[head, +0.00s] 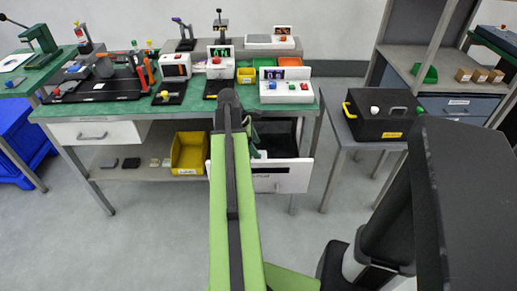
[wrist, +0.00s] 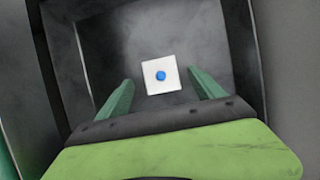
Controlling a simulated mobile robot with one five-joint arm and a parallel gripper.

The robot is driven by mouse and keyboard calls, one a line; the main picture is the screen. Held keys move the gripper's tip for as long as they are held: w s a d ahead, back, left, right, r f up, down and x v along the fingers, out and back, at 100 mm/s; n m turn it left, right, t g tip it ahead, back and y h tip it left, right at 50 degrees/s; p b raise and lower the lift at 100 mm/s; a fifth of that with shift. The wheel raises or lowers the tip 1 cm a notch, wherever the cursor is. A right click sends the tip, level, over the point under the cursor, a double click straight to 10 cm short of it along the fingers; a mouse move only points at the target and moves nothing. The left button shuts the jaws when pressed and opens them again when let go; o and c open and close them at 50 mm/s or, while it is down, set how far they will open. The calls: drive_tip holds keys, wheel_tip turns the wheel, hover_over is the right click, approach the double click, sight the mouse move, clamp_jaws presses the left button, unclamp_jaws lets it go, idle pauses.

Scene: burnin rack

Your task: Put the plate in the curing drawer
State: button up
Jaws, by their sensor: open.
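The plate (wrist: 149,85) is a small white square with a blue round knob on top. In the wrist view it lies on the dark floor inside an open drawer. My gripper (wrist: 160,77) is open above it, its green fingers on either side with gaps to the plate. In the head view the open drawer (head: 292,180), with a white front, sticks out under the green bench; my arm covers its left part. My gripper (head: 254,141) is partly hidden by my arm there. The plate cannot be seen in the head view.
A shut white drawer (head: 120,132) is at the bench's left. A yellow bin (head: 188,154) stands on the shelf below. Several devices crowd the green bench top (head: 130,107). A black box (head: 384,125) stands on the table at right. The floor in front is clear.

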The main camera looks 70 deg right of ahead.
drive_tip(key=p+v, duration=0.6)
drive_tip(key=v, duration=0.2)
drive_tip(key=w+a+f+m+t, duration=0.1)
drive_tip(key=w+a+m+t, duration=0.15)
drive_tip(key=w+a, duration=2.25)
drive_tip(key=w+a+m+t, duration=0.1)
drive_tip(key=w+a, duration=0.2)
drive_tip(key=a, duration=1.3)
drive_tip(key=w+a+y, duration=0.1)
drive_tip(key=w+a, duration=0.1)
drive_tip(key=a, duration=1.4)
drive_tip(key=shift+w+f+m+t+y, duration=0.3)
drive_tip(key=shift+w+f+m+t, duration=0.05)
drive_tip(key=shift+w, duration=0.05)
drive_tip(key=shift+r, duration=0.1)
